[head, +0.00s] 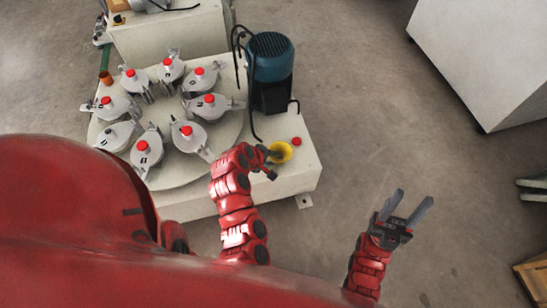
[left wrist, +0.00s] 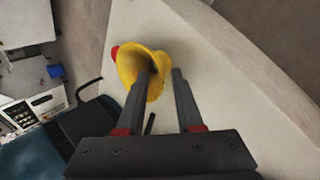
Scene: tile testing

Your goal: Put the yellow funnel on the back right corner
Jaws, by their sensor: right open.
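The yellow funnel (head: 281,151) is at the right part of the white machine base, beside the red button (head: 297,141). My right gripper (head: 405,210) is open and empty over the floor.
The white base (head: 300,176) carries a round table (head: 170,173) with several grey red-capped jars. A blue motor (head: 271,60) stands behind the funnel. A pale cabinet (head: 480,55) is at the upper right. The floor between base and cabinet is clear.

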